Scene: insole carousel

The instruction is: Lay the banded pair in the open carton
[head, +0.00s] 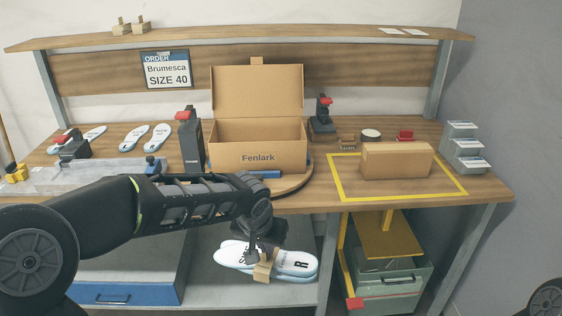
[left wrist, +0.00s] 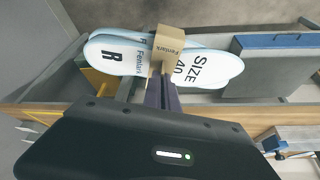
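The banded pair (head: 297,263) is white insoles with a brown paper band round the middle, marked R and SIZE 40. My left gripper (head: 261,253) is shut on it at the band, holding it in front of and below the bench's front edge. In the left wrist view the fingers (left wrist: 163,88) meet the band, which reads Fenlark, and the pair (left wrist: 112,55) lies crosswise beyond them. The open carton (head: 258,156), marked Fenlark, stands on the round turntable (head: 295,187) with its lid raised at the back. Its floor is hidden. My right gripper is out of view.
A closed brown box (head: 396,161) stands inside a yellow taped square at the right. Dark upright devices (head: 190,143) and (head: 322,118) flank the carton. Loose insoles (head: 147,137) lie at the back left. An order sign (head: 166,69) reads Brumesca SIZE 40.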

